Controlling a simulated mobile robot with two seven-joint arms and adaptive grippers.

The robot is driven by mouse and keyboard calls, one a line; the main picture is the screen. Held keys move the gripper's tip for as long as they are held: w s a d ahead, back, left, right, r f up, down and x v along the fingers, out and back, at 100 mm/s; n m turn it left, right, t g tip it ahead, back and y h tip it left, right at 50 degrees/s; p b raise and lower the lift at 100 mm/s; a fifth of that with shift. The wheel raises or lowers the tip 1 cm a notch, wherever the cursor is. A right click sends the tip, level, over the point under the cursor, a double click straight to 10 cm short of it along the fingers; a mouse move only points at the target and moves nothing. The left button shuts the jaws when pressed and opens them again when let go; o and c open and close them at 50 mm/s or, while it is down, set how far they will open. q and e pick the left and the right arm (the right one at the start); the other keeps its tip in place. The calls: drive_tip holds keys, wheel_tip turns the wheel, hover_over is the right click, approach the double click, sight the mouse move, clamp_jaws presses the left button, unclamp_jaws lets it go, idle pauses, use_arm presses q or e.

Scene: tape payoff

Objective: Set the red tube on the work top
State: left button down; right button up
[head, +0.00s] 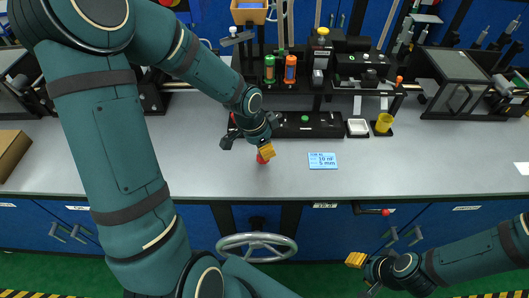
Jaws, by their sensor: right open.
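A small red piece, likely the red tube (262,159), shows just below the yellow fingertips of my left gripper (266,151), over the grey work top (420,165). The fingers and wrist hide most of it. I cannot tell whether the fingers are closed on it, or whether it touches the work top. My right gripper (357,261) is open, low in front of the work top's front edge at the lower right, away from the tube.
A black fixture (316,131) stands behind the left gripper. The front right of the work top is clear.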

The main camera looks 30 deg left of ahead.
use_arm(q)
wheel_tip(320, 180, down, 2)
drive_tip(key=shift+f, duration=0.1)
drive_tip(key=shift+f+b, duration=0.1)
drive_tip(key=shift+b, duration=0.2)
drive_tip(key=c, duration=0.8)
unclamp_jaws()
drive_tip(key=p+v, duration=0.4)
drive_tip(key=v, duration=0.8)
